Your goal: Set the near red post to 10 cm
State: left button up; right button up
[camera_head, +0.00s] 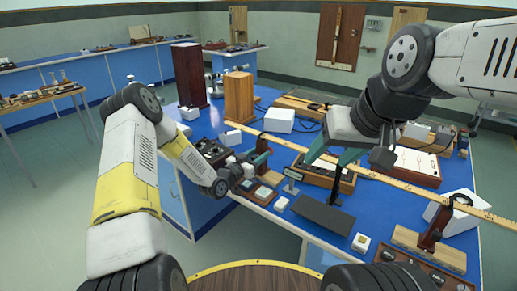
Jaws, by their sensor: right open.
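A yellow ruler (400,183) runs across the blue bench from the left middle to the right edge; its numbers are too small to read. A dark red post (432,227) stands on a wooden base (428,249) at the near right, by the ruler. A small reddish piece (262,145) shows at the ruler's left part, beside my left gripper (252,164). The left fingers are small and overlap bench items, so their opening and any contact are unclear. My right gripper (335,156) is open, its greenish fingers spread above the ruler's middle. Which red post is nearest is not certain.
A tall dark red pillar (189,76) and a tan pillar (239,98) stand at the back left. A black plate (322,215) lies at the front. A white block with a round opening (458,208) is at the right. The bench is crowded.

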pick_arm(q)
grip_shut()
dwell(1.2)
